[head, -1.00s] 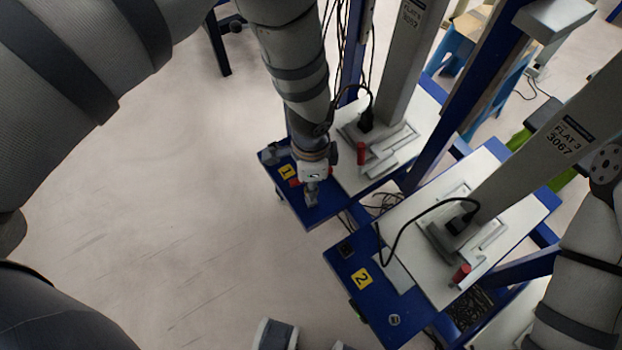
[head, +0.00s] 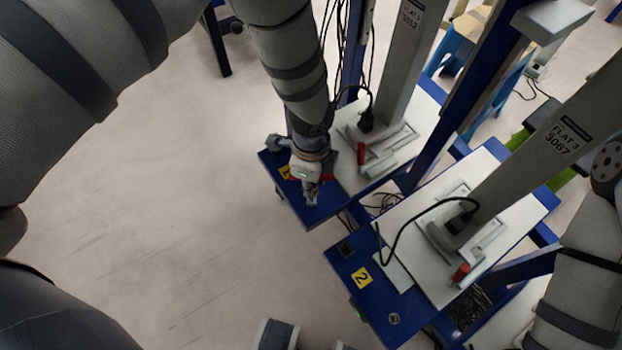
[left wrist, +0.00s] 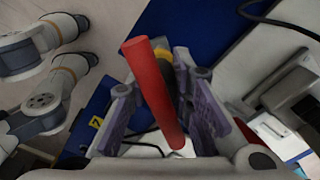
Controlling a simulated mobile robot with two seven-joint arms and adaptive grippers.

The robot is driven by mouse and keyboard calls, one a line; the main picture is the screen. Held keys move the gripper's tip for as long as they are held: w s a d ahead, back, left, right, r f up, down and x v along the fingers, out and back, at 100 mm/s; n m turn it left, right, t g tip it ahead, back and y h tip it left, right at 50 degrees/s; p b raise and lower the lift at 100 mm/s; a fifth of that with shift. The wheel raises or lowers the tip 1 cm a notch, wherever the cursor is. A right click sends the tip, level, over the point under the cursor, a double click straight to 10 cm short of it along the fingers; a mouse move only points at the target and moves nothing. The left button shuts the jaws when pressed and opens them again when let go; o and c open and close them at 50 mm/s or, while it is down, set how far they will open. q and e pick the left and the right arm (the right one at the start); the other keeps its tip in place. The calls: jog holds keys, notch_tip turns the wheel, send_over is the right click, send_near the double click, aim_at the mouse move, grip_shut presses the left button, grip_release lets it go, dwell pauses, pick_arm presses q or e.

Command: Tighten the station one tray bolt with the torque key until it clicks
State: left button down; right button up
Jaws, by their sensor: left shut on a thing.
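My left gripper (head: 311,196) points down over the blue tray (head: 309,217) of station one, beside the yellow label 1 (head: 285,172). In the left wrist view its fingers (left wrist: 160,112) are closed about the torque key, whose long red handle (left wrist: 153,92) lies slanted between them. A yellow and black part (left wrist: 163,62) shows just behind the handle. In the head view a small red bit shows at the gripper's right side. The station one tray bolt is hidden by the gripper, so I cannot tell whether the key sits on it.
Station two's blue tray (head: 378,303), with a yellow label 2 (head: 361,277) and a silver bolt (head: 394,319), stands at lower right. White plates with red-handled parts (head: 361,153) and grey columns stand right of the gripper. Open floor (head: 150,200) lies left.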

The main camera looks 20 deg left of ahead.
pick_arm(q)
jog(key=shift+r, duration=0.1)
pick_arm(e)
jog(key=shift+w+r, duration=0.1)
pick_arm(q)
jog(key=shift+r+p, duration=0.45)
jog(key=shift+r, duration=0.55)
pick_arm(e)
jog(key=shift+w+r, duration=0.45)
jog(key=shift+r, duration=0.05)
pick_arm(q)
jog(key=shift+r, duration=0.1)
